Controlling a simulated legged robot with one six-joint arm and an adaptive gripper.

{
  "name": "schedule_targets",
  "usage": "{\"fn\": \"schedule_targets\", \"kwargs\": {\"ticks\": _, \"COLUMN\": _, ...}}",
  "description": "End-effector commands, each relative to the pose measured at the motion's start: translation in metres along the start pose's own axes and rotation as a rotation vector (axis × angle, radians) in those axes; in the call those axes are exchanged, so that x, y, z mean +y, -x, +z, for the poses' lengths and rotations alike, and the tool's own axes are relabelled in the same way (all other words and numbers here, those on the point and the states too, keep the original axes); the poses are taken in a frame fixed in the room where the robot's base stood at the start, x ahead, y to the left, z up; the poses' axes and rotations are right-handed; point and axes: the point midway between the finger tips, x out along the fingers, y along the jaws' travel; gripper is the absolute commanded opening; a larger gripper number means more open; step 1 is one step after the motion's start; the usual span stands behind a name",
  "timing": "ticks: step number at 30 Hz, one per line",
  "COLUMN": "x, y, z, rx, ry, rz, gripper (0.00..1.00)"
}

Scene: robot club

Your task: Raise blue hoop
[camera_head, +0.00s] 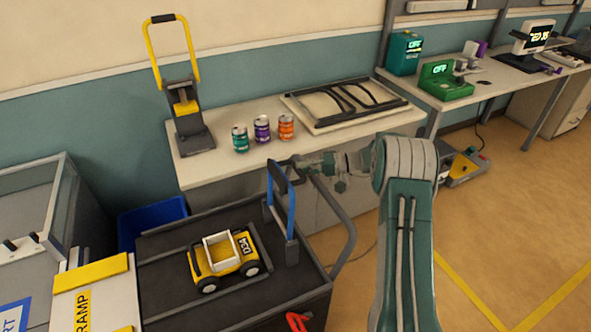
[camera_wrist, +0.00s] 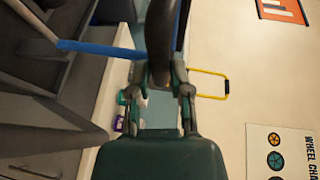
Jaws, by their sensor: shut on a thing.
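The blue hoop (camera_head: 291,215) stands on the dark cart, with blue side posts and a dark top bar. A blue post of it also shows in the wrist view (camera_wrist: 100,49). My gripper (camera_head: 299,167) is at the hoop's top end, reaching in from the right. In the wrist view, my gripper (camera_wrist: 163,78) is shut on the hoop's dark top bar, which runs between the fingers. The hoop looks roughly upright, with its lower end down at the cart. The exact finger contact is small in the head view.
A yellow-and-white toy truck (camera_head: 224,260) sits on the cart (camera_head: 165,300) left of the hoop. Several cans (camera_head: 262,130), a yellow hoop device (camera_head: 187,120) and a framed panel (camera_head: 345,102) stand on the bench behind. A ramp box (camera_head: 95,300) is at left.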

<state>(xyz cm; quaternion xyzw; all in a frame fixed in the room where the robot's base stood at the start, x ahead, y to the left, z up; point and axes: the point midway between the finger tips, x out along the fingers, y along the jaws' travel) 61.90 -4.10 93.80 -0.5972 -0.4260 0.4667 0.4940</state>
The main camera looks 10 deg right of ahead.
Motion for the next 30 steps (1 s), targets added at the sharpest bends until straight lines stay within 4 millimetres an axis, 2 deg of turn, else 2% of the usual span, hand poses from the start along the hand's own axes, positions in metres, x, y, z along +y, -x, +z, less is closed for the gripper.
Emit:
{"fn": "schedule_targets", "kwargs": {"ticks": 1, "x": 0.015, "y": -0.002, "z": 0.004, "rx": -0.010, "ry": -0.021, "rz": 0.012, "gripper": 0.00}}
{"fn": "schedule_targets", "kwargs": {"ticks": 4, "x": 0.019, "y": 0.000, "z": 0.004, "rx": -0.012, "ry": -0.022, "rz": 0.012, "gripper": 0.00}}
{"fn": "schedule_targets", "kwargs": {"ticks": 23, "x": 0.025, "y": 0.005, "z": 0.002, "rx": -0.011, "ry": -0.023, "rz": 0.011, "gripper": 0.00}}
{"fn": "schedule_targets", "kwargs": {"ticks": 24, "x": 0.025, "y": 0.005, "z": 0.002, "rx": -0.011, "ry": -0.023, "rz": 0.011, "gripper": 0.35}}
{"fn": "schedule_targets", "kwargs": {"ticks": 26, "x": 0.025, "y": 0.005, "z": 0.002, "rx": -0.011, "ry": -0.023, "rz": 0.011, "gripper": 0.59}}
{"fn": "schedule_targets", "kwargs": {"ticks": 30, "x": 0.024, "y": 0.006, "z": 0.002, "rx": -0.010, "ry": -0.021, "rz": 0.010, "gripper": 0.59}}
